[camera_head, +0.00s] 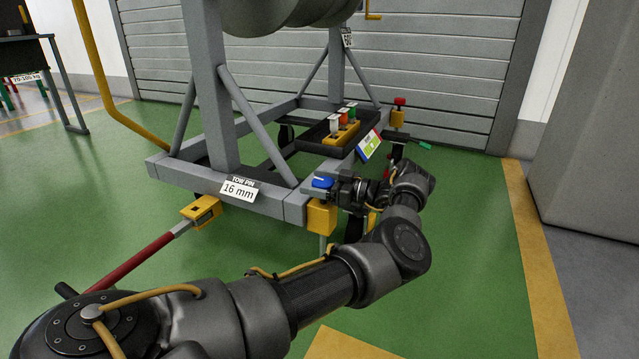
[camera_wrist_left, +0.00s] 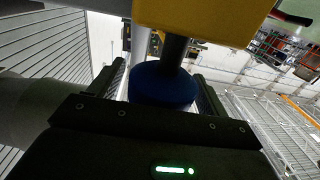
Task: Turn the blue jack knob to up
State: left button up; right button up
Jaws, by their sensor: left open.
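The blue jack knob (camera_head: 321,183) sits on top of a yellow jack housing (camera_head: 321,217) at the near right corner of the grey stand. My left gripper (camera_head: 335,186) reaches it from the right. In the left wrist view the blue knob (camera_wrist_left: 163,86) lies between the two dark fingers of my left gripper (camera_wrist_left: 163,95), which are apart, one on each side. I cannot tell whether either finger touches the knob. The yellow housing (camera_wrist_left: 190,15) shows beyond it at the top. My right gripper is not in view.
The grey stand frame (camera_head: 270,205) carries a "16 mm" label (camera_head: 238,191). A red tow bar (camera_head: 135,262) with a yellow coupling (camera_head: 202,210) is at the left. A black tray (camera_head: 312,141) sits on the frame. Another jack with a red knob (camera_head: 399,101) stands farther back. Green floor is clear at right.

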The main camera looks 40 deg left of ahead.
pick_arm(q)
jog(key=shift+d, duration=0.1)
jog(key=p+v, duration=0.1)
jog(key=v, duration=0.9)
jog(key=shift+d, duration=0.3)
jog(key=shift+w, duration=0.1)
